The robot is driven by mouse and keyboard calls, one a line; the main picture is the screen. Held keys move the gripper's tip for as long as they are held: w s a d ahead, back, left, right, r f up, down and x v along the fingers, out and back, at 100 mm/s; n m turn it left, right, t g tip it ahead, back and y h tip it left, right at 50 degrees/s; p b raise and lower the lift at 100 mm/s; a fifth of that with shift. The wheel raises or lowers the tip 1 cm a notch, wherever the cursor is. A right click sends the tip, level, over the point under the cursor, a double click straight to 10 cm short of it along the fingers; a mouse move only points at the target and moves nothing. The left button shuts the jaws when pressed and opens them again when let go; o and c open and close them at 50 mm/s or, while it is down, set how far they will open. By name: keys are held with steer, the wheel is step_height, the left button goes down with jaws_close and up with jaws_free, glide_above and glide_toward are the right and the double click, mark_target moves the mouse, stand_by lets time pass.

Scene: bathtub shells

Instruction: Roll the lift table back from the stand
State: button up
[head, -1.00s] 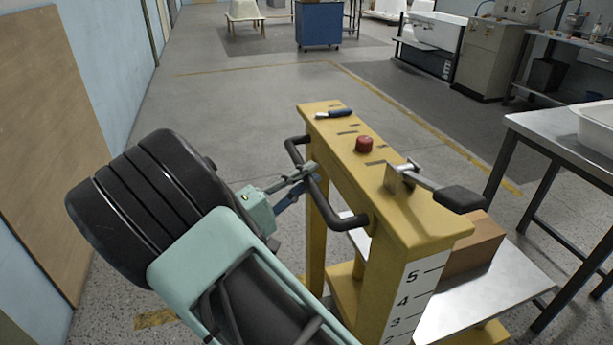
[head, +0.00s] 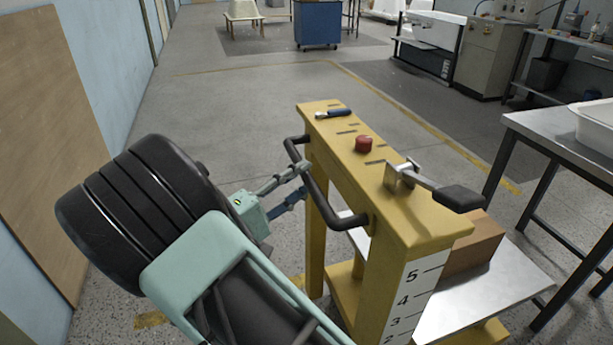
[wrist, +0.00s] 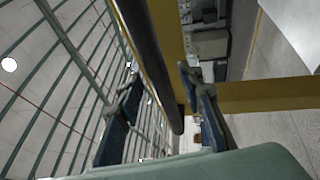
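The lift table is a yellow frame (head: 405,225) with a black push handle (head: 328,205) on its left side, a hand lever (head: 440,190) and a red button (head: 363,145) on top, and a number scale on its end. A steel platform (head: 520,280) low on its right carries a brown box (head: 475,245). My gripper (head: 298,182) is at the handle. In the wrist view its two fingers (wrist: 165,110) are apart, with the dark handle bar (wrist: 150,45) running between them and gaps visible. The stand appears to be the steel table (head: 565,135) at right.
A white tub (head: 596,122) sits on the steel table. A wall with a wooden panel (head: 45,150) is close on the left. Grey floor lies open beyond the lift table, up to a blue cabinet (head: 318,25). Machines and a bench line the far right.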

steer(key=v, duration=1)
steer(key=shift+f, duration=0.15)
